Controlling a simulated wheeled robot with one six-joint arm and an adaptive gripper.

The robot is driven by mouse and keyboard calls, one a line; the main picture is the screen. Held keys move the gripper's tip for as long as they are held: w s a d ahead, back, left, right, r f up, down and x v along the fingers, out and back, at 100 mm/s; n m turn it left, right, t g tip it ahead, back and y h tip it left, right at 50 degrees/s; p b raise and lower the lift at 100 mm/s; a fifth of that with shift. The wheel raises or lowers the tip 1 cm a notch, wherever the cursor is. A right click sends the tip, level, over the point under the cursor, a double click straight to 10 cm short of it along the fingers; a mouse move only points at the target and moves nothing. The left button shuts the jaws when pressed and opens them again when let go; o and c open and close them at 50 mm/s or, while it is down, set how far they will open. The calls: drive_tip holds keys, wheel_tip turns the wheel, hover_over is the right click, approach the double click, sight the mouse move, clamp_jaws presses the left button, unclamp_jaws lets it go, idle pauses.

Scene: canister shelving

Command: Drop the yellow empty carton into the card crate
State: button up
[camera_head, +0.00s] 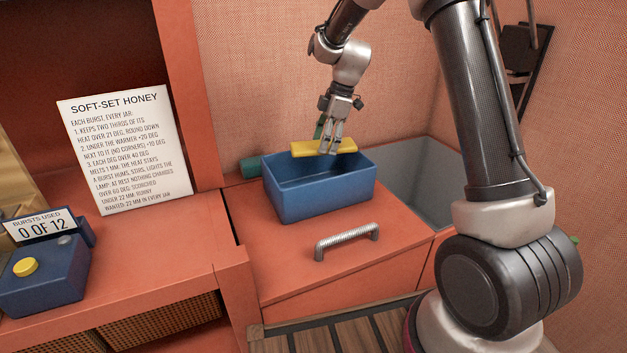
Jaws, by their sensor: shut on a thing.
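The yellow carton (307,148) is a flat, bar-like piece seen at the back rim of a blue open-topped crate. My gripper (329,147) points down and is shut on the carton, its fingers in front of the carton's middle. The blue crate (322,197) stands on a red surface, and the part of its inside that shows looks empty. I see no label on it, so I cannot tell whether it is the card crate. The carton looks above or just behind the rim; its exact height is unclear.
A grey-blue open bin (432,172) lies right of the crate, partly hidden by my arm. A metal handle (347,241) sits on the red lid in front. A honey instruction sign (127,150) and a blue box with a yellow button (42,275) stand left.

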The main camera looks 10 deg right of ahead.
wheel_tip(320, 180, down, 5)
idle(0.4)
drive_tip(key=o, duration=1.1)
drive_tip(key=shift+r, duration=0.1)
drive_tip(key=v, duration=1.2)
